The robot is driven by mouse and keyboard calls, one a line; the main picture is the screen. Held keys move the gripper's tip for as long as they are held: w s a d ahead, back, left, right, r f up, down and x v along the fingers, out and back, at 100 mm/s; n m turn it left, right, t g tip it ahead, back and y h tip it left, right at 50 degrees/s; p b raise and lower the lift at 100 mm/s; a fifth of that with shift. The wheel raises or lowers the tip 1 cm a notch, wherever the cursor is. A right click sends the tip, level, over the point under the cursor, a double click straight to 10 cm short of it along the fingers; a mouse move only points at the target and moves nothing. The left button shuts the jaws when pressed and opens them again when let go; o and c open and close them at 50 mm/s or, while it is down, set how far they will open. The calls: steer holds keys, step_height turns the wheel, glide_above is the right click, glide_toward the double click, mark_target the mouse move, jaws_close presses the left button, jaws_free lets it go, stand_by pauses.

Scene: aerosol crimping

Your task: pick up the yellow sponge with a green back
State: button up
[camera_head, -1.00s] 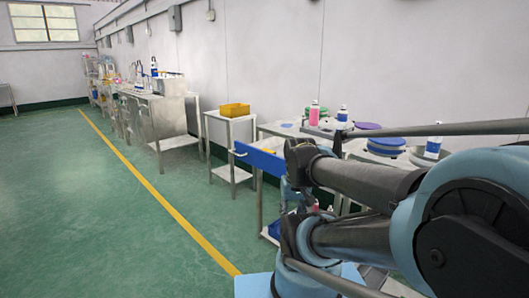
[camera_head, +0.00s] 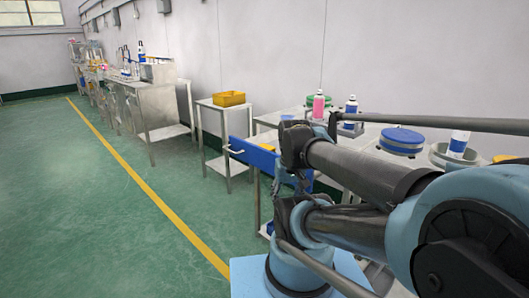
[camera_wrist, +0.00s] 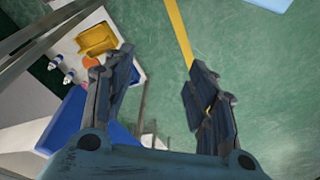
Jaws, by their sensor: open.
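I cannot clearly make out a yellow sponge with a green back in either view. A small yellow patch (camera_head: 267,147) shows by the blue panel in the head view, too small to identify. My gripper (camera_wrist: 163,65) is open in the wrist view, its two dark fingers wide apart with nothing between them but green floor. In the head view my arm covers part of the worktables, and I cannot make out the fingers there.
A yellow bin (camera_head: 229,98) stands on a metal table; it also shows in the wrist view (camera_wrist: 97,38). A blue panel (camera_head: 253,155) is beside my arm. Bottles, including a pink one (camera_head: 318,106), and a blue-lidded tub (camera_head: 402,140) stand along the wall. The floor at left is clear.

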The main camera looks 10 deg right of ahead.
steer(key=shift+o, duration=1)
steer(key=w+r+m, duration=0.7)
steer(key=w, duration=0.1)
steer(key=shift+a+y, duration=0.15)
steer(key=shift+y, duration=0.25)
steer(key=w+d+r+m+y, duration=0.1)
steer(key=w+d+r+m, duration=0.15)
steer(key=w+m, duration=0.6)
steer(key=w+d+r+m+t, duration=0.1)
steer(key=w+r+m, duration=0.2)
steer(key=w+m, duration=0.55)
steer(key=w+d+r+m+y, duration=0.1)
steer(key=w+r+m, duration=0.3)
steer(key=w, duration=0.9)
glide_above(267, 147)
steer(key=s+d, duration=0.1)
steer(key=s, duration=0.1)
steer(key=shift+m, duration=0.4)
steer(key=f, duration=1.1)
steer(key=shift+w+d+f, duration=0.2)
steer(key=shift+w+f, duration=0.05)
steer(key=shift+f, duration=0.15)
steer(key=shift+w+x, duration=0.1)
steer(key=shift+x, duration=1.2)
steer(key=shift+w+x, duration=0.15)
steer(key=shift+x, duration=1.1)
steer(key=shift+a+r, duration=0.1)
steer(key=c, duration=0.9)
